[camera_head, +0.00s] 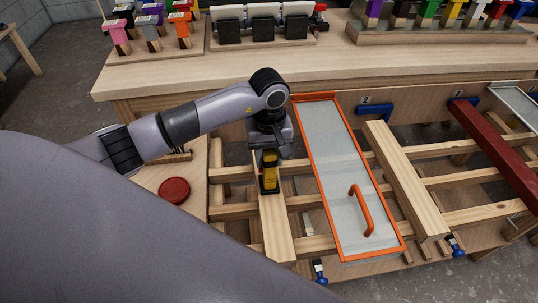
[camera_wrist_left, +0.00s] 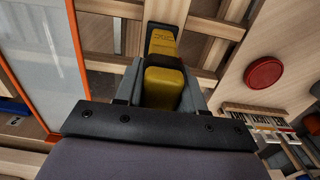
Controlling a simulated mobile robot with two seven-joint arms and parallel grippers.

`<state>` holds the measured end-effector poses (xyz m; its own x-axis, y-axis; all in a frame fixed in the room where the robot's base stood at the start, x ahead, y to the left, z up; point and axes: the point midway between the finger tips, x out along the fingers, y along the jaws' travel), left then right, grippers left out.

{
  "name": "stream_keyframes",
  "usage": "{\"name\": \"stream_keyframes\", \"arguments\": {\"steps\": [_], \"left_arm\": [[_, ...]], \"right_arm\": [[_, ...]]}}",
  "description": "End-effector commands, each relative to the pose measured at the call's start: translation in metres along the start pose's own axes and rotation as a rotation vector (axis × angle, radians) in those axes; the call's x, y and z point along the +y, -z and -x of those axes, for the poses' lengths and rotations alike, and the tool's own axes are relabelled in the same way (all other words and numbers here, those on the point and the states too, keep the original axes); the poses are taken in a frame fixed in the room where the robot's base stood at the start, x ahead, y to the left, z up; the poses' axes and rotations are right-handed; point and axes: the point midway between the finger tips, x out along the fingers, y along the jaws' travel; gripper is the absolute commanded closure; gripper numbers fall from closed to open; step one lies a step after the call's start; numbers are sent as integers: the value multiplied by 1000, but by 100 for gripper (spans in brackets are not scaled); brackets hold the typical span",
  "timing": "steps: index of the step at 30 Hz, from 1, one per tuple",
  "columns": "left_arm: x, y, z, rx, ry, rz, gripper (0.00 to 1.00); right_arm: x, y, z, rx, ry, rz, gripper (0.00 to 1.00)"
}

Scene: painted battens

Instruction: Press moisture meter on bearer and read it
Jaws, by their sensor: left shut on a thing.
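The yellow and black moisture meter (camera_head: 269,181) is held in my left gripper (camera_head: 269,155), which is shut on it. It points down over a pale wooden batten (camera_head: 277,228) in the head view; I cannot tell whether its tip touches the wood. The meter (camera_wrist_left: 165,85) also shows in the left wrist view between the fingers of my left gripper (camera_wrist_left: 160,70). The meter's readout cannot be made out. Pale wooden bearers (camera_head: 300,202) run crosswise beneath the battens. My right gripper is not in view.
An orange-framed grey panel with a handle (camera_head: 335,170) lies right of the meter. Another pale batten (camera_head: 405,185) and a dark red one (camera_head: 497,150) lie farther right. A red disc (camera_head: 174,190) sits left. A workbench (camera_head: 250,70) with coloured tools stands behind.

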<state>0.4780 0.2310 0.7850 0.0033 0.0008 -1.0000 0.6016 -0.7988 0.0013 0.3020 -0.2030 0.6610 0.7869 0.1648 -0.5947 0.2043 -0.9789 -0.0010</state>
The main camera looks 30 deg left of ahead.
Motion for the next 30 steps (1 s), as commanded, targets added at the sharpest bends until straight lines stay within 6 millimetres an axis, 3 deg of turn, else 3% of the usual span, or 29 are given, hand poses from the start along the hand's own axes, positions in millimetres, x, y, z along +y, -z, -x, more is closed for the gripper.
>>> {"name": "stream_keyframes", "arguments": {"steps": [11,30], "left_arm": [[0,0,2,-1,2,0,83],[0,0,55,0,1,0,83]], "right_arm": [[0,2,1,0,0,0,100],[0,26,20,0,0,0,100]]}}
